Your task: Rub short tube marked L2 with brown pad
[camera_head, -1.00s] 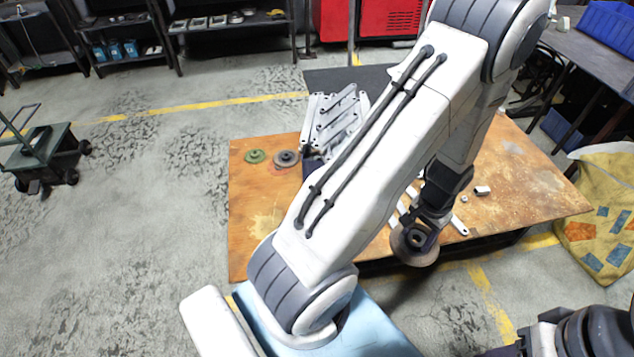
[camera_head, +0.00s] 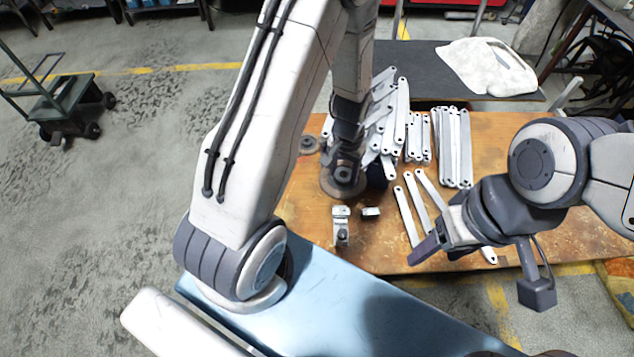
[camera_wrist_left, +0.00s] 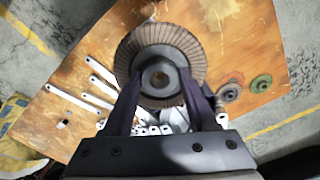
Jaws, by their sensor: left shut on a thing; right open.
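My left gripper (camera_head: 346,160) points down over the left part of the table. It is shut on a round brown pad (camera_head: 328,188), held by its dark hub. In the left wrist view, the pad (camera_wrist_left: 143,42) shows its pleated brown face between the two fingers (camera_wrist_left: 160,85). Shorter metal pieces (camera_head: 418,140) lie on the table, and a small metal piece (camera_head: 341,226) and a small block (camera_head: 371,212) are at its front. I cannot read an L2 mark on any of them. My right gripper (camera_head: 428,250) is open and empty near the front edge.
Long metal bars (camera_head: 453,148) and a heap of brackets (camera_head: 392,120) cover the table's back. Loose strips (camera_head: 406,215) lie near my right gripper. Green (camera_wrist_left: 261,83) and grey (camera_wrist_left: 230,92) discs lie on the wooden table (camera_head: 300,205). A white cloth (camera_head: 487,67) lies behind.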

